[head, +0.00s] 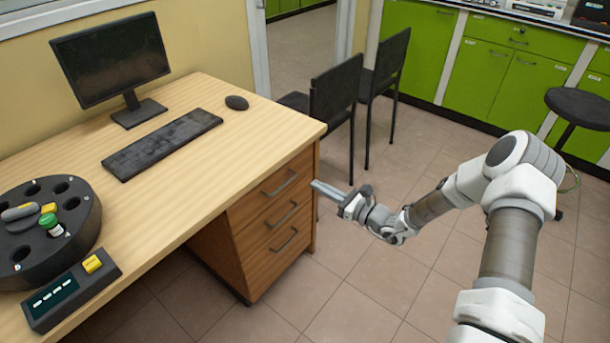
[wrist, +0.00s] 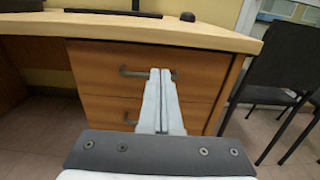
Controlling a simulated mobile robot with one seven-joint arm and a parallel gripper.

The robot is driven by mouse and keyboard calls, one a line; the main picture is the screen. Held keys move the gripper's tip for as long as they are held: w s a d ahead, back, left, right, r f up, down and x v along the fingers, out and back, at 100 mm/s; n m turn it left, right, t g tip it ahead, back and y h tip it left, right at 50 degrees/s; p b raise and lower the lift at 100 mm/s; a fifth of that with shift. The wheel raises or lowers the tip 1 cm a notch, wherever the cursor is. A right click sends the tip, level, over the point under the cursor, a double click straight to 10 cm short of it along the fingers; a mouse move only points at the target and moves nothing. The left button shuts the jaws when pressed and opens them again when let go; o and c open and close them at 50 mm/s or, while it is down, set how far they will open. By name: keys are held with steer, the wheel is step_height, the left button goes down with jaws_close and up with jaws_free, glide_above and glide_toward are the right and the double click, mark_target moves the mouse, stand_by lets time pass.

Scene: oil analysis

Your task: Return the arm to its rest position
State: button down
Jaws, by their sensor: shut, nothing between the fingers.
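My gripper (head: 317,186) is shut and empty. In the head view it hangs over the floor just right of the desk's drawer unit, its fingers pointing left toward the drawers. In the wrist view the two fingers of my gripper (wrist: 160,78) lie together side by side in front of the wooden drawer fronts (wrist: 90,70). The drawers are shut. I cannot tell the exact gap between the fingertips and the drawers. My arm (head: 510,240) reaches in from the lower right with a bent elbow.
The wooden desk (head: 215,150) holds a monitor (head: 112,60), a keyboard (head: 160,143), a mouse (head: 237,102), a dark round device with vial holes (head: 85,225) and a small display box (head: 70,290). Black chairs (head: 335,95) and a stool (head: 578,105) stand behind. Tiled floor is free at lower middle.

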steer(key=shift+v, duration=0.95)
steer(key=s+a+r+n+g+h, duration=0.35)
steer(key=s+r+n+g, duration=0.75)
steer(key=s+r+n, duration=0.45)
steer(key=s+d+r+n+t+h, duration=0.6)
steer(key=s+d+r+n+h, duration=0.45)
steer(key=s+d+r, duration=0.4)
step_height(320, 180, up, 17)
steer(key=s+p, duration=0.2)
steer(key=p, duration=1.7)
steer(key=shift+d+m+h, duration=0.3)
steer(key=shift+d+m, duration=0.1)
steer(key=shift+a, duration=0.2)
